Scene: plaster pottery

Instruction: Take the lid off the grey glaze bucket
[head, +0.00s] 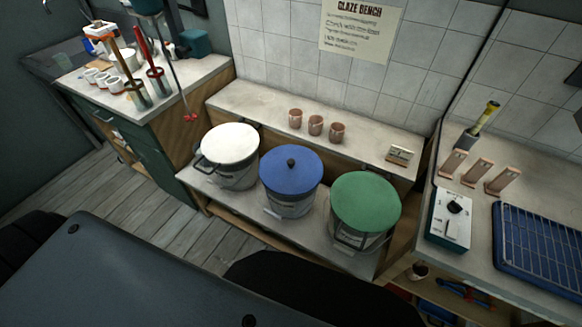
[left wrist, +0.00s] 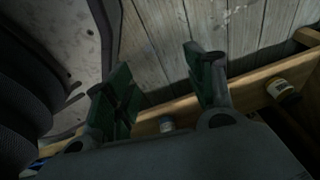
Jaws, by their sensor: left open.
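Three lidded buckets stand in a row on the low shelf of the bench in the head view. The left bucket (head: 232,178) has a whitish lid (head: 229,143), the middle bucket (head: 289,206) a blue lid (head: 287,177) with a dark knob, and the right bucket (head: 352,238) a green lid (head: 366,202). All three bodies look greyish, and I cannot tell for certain which is the grey glaze bucket. My left gripper (left wrist: 157,62) shows only in the left wrist view, open and empty, with floorboards beyond its fingers. My right gripper is not in view.
Three reddish cups (head: 316,125) stand on the ledge behind the buckets. A side bench at left holds white cups and tools. The right bench holds a blue rack (head: 545,245) and a white box (head: 450,219). A wooden beam (left wrist: 245,89) crosses near my left gripper.

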